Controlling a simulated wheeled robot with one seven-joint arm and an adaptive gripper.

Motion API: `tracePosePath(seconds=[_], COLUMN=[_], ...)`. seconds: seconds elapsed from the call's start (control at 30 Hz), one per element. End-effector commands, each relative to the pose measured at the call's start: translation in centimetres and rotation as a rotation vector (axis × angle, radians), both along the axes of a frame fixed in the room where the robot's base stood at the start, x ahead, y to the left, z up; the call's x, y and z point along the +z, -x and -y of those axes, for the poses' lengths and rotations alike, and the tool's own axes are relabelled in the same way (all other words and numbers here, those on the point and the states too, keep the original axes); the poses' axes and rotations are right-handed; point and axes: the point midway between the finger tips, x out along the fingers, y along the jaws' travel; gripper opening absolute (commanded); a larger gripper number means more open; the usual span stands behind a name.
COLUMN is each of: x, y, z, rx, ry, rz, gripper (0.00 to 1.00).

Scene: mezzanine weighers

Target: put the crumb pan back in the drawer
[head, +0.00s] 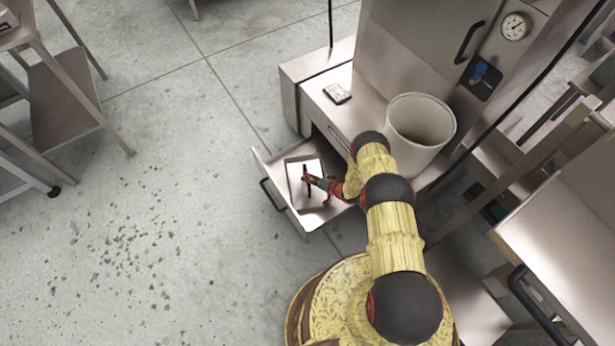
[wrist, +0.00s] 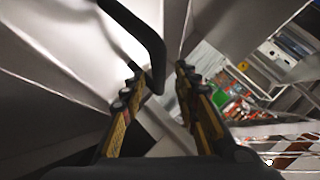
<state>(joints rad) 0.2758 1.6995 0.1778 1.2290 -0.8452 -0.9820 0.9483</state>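The weigher cabinet (head: 307,72) stands behind the drawer, with a white bucket (head: 407,150) and a small keypad-like device (head: 337,93) on its top. A steel table (head: 570,235) is at the right. The speckled floor to the left is clear up to a rack (head: 70,100).

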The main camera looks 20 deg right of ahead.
Motion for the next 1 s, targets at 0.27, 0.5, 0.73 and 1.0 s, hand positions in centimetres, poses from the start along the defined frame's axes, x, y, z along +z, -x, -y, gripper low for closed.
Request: tracePosePath(seconds=[0.27,0.5,0.73,1.0], x=[3.5,5.0,7.6,19.2], y=[4.2,6.4,4.4,-3.9], z=[2.8,4.0,5.6,10.1], rx=[-0.004,-0.002,0.002,-0.004], ry=[-0.001,0.000,0.053,0.285], rz=[-0.003,0.000,0.006,0.000], gripper=[0.31,0.31,0.31,0.31])
